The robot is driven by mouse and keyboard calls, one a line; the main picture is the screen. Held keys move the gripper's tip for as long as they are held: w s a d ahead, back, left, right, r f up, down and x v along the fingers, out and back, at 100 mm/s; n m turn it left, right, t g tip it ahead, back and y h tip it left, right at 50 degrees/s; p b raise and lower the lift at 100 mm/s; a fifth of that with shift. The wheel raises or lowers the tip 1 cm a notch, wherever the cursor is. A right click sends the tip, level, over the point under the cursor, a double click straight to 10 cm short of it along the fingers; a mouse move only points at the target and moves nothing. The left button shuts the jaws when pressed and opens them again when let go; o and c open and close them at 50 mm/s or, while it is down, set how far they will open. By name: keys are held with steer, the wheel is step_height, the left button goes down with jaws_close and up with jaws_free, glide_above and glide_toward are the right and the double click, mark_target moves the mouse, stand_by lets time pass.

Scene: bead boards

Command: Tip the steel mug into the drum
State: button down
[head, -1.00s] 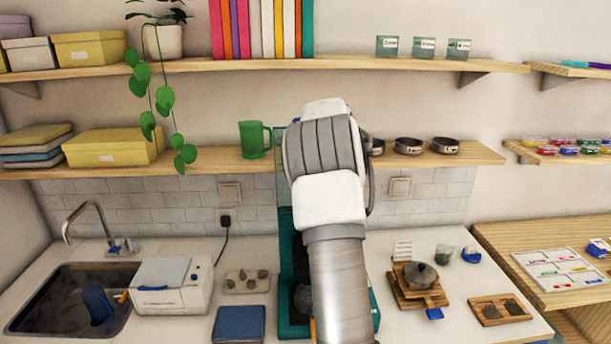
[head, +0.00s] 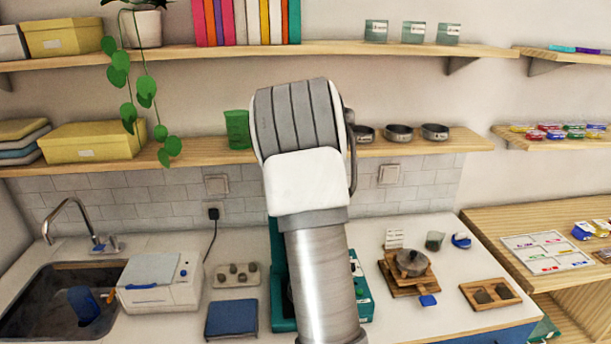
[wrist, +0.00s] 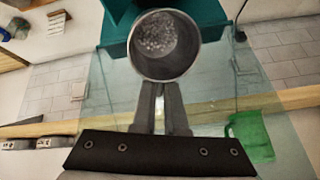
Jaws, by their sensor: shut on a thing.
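The steel mug (wrist: 137,58) is held by my gripper (wrist: 162,98) in the wrist view. I look into its round mouth and see grey, grainy contents inside. The two fingers are shut on its near side. In the head view my arm hides the gripper and the mug. A teal machine (head: 362,292) stands on the counter behind my arm; its teal body (wrist: 207,18) also shows beyond the mug in the wrist view. The drum cannot be made out.
A clear pane (wrist: 215,70) lies behind the mug in the wrist view. A green mug (head: 237,129) and several small steel bowls (head: 398,133) stand on the lower shelf. A lidded pot (head: 413,262) on wooden boards stands right of the teal machine, a blue mat (head: 231,318) left.

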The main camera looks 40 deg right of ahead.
steer(key=shift+s+a+r+t+h, duration=0.3)
steer(key=shift+a+r+t+h, duration=0.1)
steer(key=shift+t+h, duration=0.45)
steer(key=shift+s+t+h, duration=0.2)
steer(key=shift+t+h, duration=0.25)
steer(key=shift+a+f+b, duration=0.1)
steer(key=shift+a+b, duration=0.05)
steer(key=shift+b, duration=0.8)
steer(key=shift+s+a+n+t+h+b, duration=0.3)
steer(key=shift+t+h+b, duration=0.5)
steer(key=shift+b, duration=2.1)
steer(key=shift+r, duration=0.2)
steer(key=shift+a, duration=0.1)
steer(key=shift+s+a+f+t+h+b, duration=0.2)
steer(key=shift+s+a+t+h+b, duration=0.15)
steer(key=shift+b, duration=1.75)
steer(key=shift+t+b, duration=0.25)
steer(key=shift+b, duration=0.55)
